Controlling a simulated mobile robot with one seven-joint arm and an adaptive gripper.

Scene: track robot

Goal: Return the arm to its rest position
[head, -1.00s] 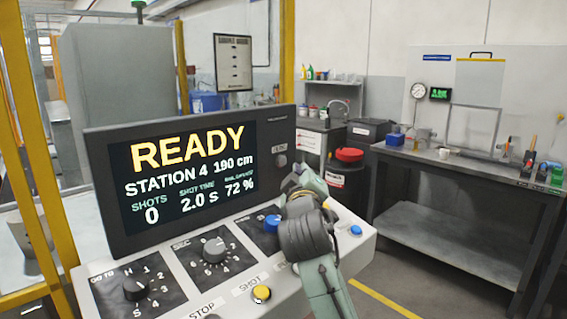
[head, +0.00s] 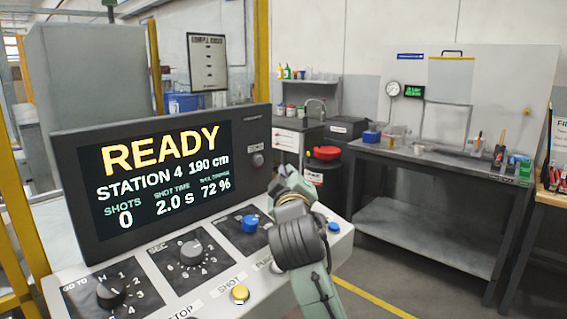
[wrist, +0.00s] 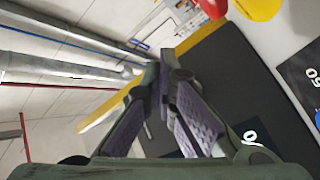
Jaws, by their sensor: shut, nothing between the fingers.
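My arm reaches up from the bottom of the head view, over the right part of a control console (head: 335,246). My gripper (head: 287,172) is at its end, shut and empty, above the panel and right of the screen (head: 160,170). The arm's wrist hides part of the panel. In the wrist view my gripper (wrist: 165,80) shows its two purple-padded fingers close together, with nothing between them. The screen reads READY, STATION 4, 190 cm, SHOTS 0, 2.0 S and 72 %.
The console carries a GO TO dial (head: 110,292), a SEC dial (head: 192,254), a blue knob (head: 250,222), a blue button (head: 334,227) and a yellow button (head: 240,293). A grey workbench (head: 440,165) stands at right. Yellow posts (head: 263,50) rise behind. Open floor lies between console and bench.

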